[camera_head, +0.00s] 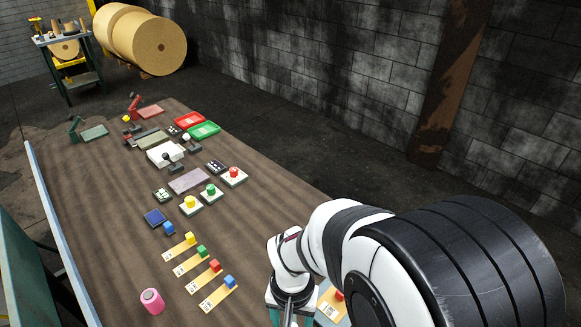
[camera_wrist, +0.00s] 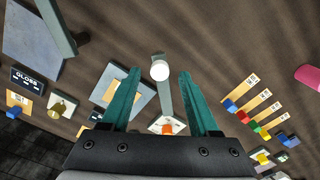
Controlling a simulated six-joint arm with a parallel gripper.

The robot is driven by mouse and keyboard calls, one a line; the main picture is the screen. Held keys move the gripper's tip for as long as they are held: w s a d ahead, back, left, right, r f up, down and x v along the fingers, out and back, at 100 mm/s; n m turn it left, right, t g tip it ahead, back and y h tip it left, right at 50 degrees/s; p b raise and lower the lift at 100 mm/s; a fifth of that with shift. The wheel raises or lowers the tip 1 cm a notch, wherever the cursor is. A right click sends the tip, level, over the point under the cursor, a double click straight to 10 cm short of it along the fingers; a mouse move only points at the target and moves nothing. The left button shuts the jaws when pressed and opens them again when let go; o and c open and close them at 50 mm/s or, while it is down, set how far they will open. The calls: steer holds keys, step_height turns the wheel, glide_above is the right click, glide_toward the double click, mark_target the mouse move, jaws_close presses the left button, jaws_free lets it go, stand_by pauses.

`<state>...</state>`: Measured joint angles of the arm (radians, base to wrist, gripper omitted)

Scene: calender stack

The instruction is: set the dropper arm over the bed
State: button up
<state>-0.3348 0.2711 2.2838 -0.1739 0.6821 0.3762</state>
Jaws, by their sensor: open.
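My gripper (camera_wrist: 160,73) is open, with its two green fingers pointing away from the wrist camera. A grey bar (camera_wrist: 166,98) with a round white knob (camera_wrist: 160,68) at its end shows between the fingers; it looks like the dropper arm. A gap shows on both sides of the knob, and I cannot tell its depth. The bar runs back toward an orange part on a white plate (camera_wrist: 155,124). A blue-grey plate (camera_wrist: 146,98) with a tan patch lies left of the bar, partly behind the left finger; it may be the bed. In the head view my arm hides most of this.
Several tan cards with coloured blocks (camera_wrist: 262,105) and a pink cylinder (camera_wrist: 309,77) lie to the right. A GLOSS label (camera_wrist: 27,79) and a large grey plate (camera_wrist: 30,45) lie left. The head view shows red (camera_head: 189,120) and green trays (camera_head: 204,130) at the far end.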

steer(key=shift+f, duration=0.8)
jaws_close()
stand_by(0.9)
